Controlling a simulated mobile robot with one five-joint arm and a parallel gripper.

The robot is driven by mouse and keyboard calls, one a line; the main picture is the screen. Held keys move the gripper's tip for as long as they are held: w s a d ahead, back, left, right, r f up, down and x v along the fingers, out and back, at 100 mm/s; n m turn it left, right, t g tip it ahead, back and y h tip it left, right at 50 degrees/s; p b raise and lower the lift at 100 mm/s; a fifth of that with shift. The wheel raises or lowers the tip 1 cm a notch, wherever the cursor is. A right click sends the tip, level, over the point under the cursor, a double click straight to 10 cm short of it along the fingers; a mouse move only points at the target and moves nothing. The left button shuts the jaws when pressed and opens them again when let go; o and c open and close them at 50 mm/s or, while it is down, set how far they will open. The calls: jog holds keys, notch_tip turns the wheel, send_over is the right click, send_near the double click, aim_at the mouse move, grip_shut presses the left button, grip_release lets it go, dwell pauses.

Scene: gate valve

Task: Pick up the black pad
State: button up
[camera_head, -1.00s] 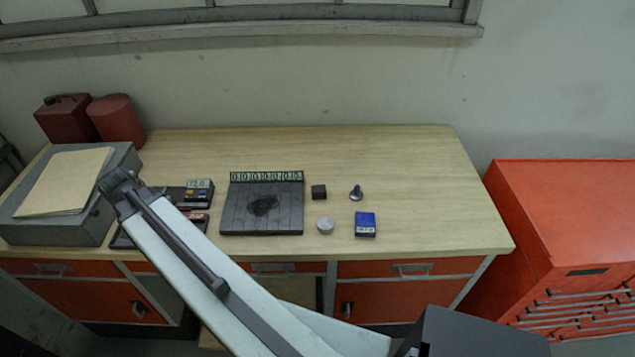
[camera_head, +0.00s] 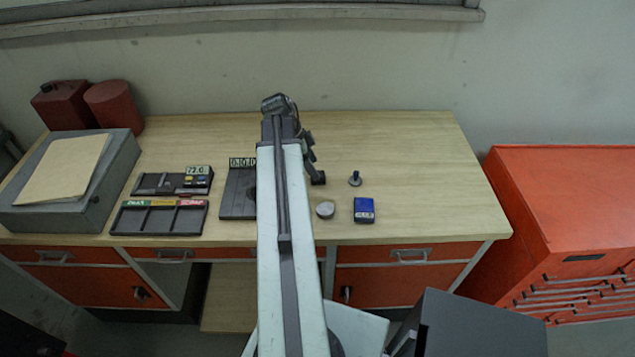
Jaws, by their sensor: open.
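The black pad (camera_head: 319,179) is a small, dark, square block lying on the wooden bench, right of the dark grey numbered board. My gripper (camera_head: 311,165) points down close behind and above it, beside the end of my arm. It is open; its dark fingers blend with the pad, so I cannot tell whether they touch it or stand around it. My arm covers most of the numbered board (camera_head: 237,196).
A pale round disc (camera_head: 325,209), a blue box (camera_head: 364,210) and a small dark knobbed part (camera_head: 355,179) lie close by. A labelled tray (camera_head: 160,219) and a meter (camera_head: 172,183) are to the left. The bench (camera_head: 430,180) is clear at right.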

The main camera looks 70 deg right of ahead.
jog(key=b+x, duration=0.2)
jog(key=x, duration=0.1)
jog(key=b+x, duration=0.2)
jog(key=x, duration=0.1)
jog(key=shift+w+d+b, duration=0.15)
jog(key=shift+w+b, duration=0.05)
jog(key=shift+b, duration=0.2)
jog(key=shift+r, duration=0.1)
jog(key=shift+c, duration=0.3)
grip_shut()
jog(key=shift+r+p, duration=0.15)
jog(key=shift+p, duration=0.15)
notch_tip(320, 180, up, 10)
jog(key=p, duration=0.9)
jog(key=shift+p, duration=0.35)
